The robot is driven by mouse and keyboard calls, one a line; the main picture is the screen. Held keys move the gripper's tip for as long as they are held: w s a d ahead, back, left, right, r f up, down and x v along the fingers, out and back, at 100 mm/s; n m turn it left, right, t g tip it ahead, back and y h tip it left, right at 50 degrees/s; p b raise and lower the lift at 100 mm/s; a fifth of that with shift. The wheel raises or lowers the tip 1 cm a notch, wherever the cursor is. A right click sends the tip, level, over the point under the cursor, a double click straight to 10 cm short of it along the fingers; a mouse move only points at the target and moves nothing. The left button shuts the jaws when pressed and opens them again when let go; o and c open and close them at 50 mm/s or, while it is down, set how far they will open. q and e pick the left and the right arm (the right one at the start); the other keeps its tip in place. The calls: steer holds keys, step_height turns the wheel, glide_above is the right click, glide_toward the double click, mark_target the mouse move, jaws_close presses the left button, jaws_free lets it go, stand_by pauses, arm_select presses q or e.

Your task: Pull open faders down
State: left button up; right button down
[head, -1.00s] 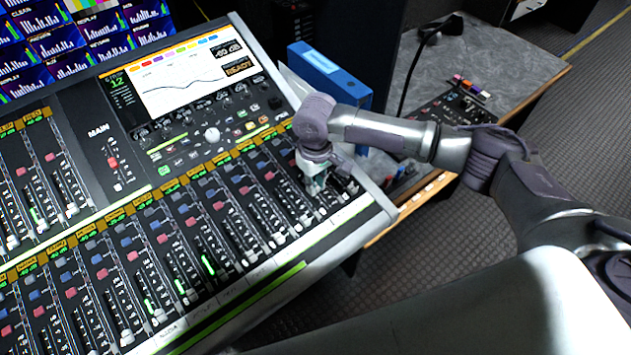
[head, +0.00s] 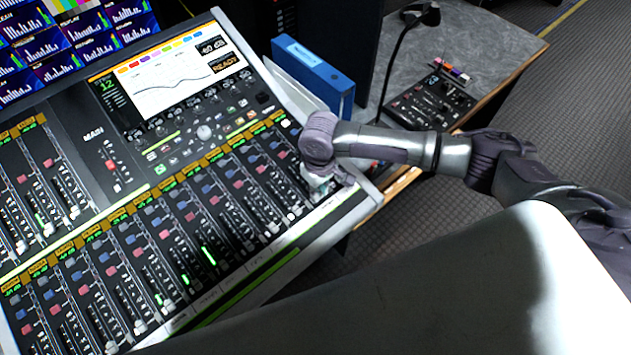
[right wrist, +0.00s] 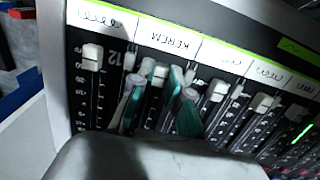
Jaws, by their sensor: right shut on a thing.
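The mixing console (head: 340,215) fills the left of the head view, with rows of white-capped faders. Several slots show green lights, such as the lit fader strip (head: 208,256). My right gripper (head: 320,188) is over the right end of the lower fader bank, near the front edge. In the right wrist view its two fingers (right wrist: 160,98) are shut on a white fader cap (right wrist: 160,76), close to the KEREM label (right wrist: 167,38). Neighbouring white caps (right wrist: 217,91) also sit near the label strip. My left gripper is out of view.
A blue binder (head: 313,75) stands behind the console's right side. A grey side table (head: 475,45) holds a small control panel (head: 430,105) and a dark lamp-like stalk (head: 398,60). Dark floor (head: 410,220) lies to the right.

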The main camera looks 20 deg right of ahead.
mark_target(321, 194)
steer(key=c, duration=1.1)
jaws_free()
steer(key=shift+s+d, duration=0.15)
steer(key=shift+s, duration=0.1)
steer(key=shift+w+r, duration=0.1)
steer(key=shift+r, duration=0.15)
step_height(321, 194, up, 11)
steer(key=shift+r, duration=0.2)
